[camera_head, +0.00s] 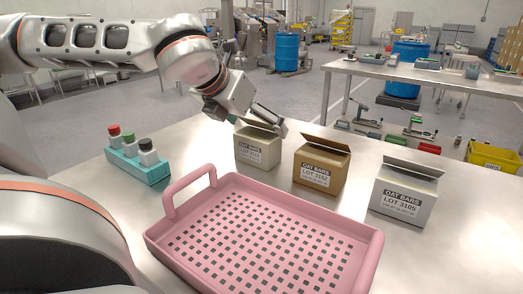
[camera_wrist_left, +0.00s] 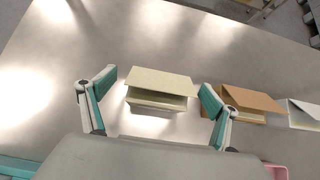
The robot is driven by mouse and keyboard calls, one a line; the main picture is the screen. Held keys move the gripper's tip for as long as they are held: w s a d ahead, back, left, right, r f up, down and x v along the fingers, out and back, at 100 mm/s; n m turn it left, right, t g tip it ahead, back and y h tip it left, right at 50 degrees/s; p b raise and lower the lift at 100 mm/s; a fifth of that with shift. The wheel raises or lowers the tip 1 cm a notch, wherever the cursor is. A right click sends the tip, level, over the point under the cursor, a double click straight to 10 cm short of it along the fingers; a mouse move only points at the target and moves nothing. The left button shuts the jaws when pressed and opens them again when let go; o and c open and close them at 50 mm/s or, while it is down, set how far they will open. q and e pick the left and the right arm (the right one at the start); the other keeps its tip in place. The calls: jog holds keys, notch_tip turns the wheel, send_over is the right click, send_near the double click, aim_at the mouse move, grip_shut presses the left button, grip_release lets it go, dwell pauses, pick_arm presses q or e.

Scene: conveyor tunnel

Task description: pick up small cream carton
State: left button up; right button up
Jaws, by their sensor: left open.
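The small cream carton (camera_head: 258,150) stands upright on the steel table behind the pink tray, with its lid flap raised and an oat bars label on its front. In the left wrist view the cream carton (camera_wrist_left: 160,84) lies between the two fingers. My left gripper (camera_head: 257,119) is open above the carton, pointing down at it from the upper left. In the left wrist view my left gripper (camera_wrist_left: 160,86) has one finger on each side of the carton, with a visible gap on the left and a narrower one on the right. My right gripper is not in view.
A brown carton (camera_head: 320,166) stands close to the right, then a white carton (camera_head: 402,194). A pink perforated tray (camera_head: 375,245) with a raised handle lies in front. A teal rack (camera_head: 138,167) with capped bottles stands left. Bare table lies behind the cartons.

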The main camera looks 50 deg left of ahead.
aim_at(262, 128)
pick_arm(q)
jog(key=b+x, duration=0.1)
jog(key=x, duration=0.4)
jog(key=shift+w+d+f, duration=0.1)
jog(key=shift+w+f, duration=0.05)
jog(key=shift+w, duration=0.05)
jog(key=shift+r, duration=0.2)
jog(key=shift+c, duration=0.7)
jog(key=c, duration=1.1)
